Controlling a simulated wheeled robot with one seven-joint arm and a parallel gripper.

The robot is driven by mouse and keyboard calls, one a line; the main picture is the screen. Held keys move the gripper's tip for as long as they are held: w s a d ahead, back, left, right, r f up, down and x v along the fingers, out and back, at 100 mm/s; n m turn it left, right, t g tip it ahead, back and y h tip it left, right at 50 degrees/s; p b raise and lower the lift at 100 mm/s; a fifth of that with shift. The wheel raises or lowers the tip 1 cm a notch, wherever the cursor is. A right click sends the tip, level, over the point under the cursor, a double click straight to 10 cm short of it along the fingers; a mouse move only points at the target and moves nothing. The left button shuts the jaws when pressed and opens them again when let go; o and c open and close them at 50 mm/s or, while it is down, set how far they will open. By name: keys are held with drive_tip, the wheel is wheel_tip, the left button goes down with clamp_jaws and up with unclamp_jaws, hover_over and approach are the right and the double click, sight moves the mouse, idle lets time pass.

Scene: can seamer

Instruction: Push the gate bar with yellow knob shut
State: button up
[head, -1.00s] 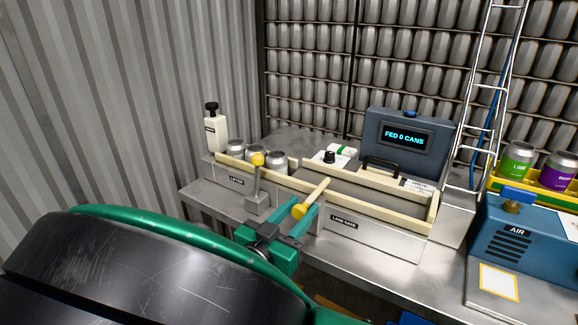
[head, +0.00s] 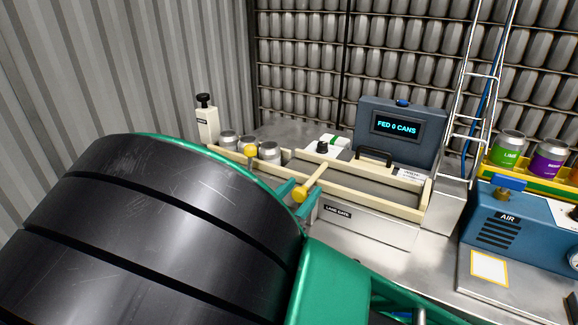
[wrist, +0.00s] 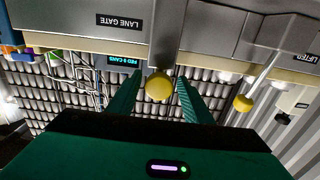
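The gate bar (head: 316,176) is a cream bar lying across the lane above the "LANE GATE" label (head: 338,212). Its yellow knob (head: 299,195) is at the near end, and the far end rests over the lane. My gripper (head: 303,189) has two green fingers, one on each side of this knob. In the wrist view the knob (wrist: 159,86) sits between the parted fingers, with a narrow gap seen on both sides; I cannot tell whether either touches. My dark arm link hides the gripper's body in the head view.
A second yellow knob, the lifter's (head: 250,151), stands to the left beside several grey cans (head: 269,152). A display box (head: 402,130) reads "FED 0 CANS". A blue air unit (head: 514,232) and coloured cans (head: 508,147) are at right.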

drive_tip(key=shift+s+a, duration=0.1)
drive_tip(key=shift+s, duration=0.05)
drive_tip(key=v, duration=1)
drive_tip(key=shift+s+a, duration=0.15)
drive_tip(key=shift+a, duration=0.05)
drive_tip(key=shift+f, duration=0.15)
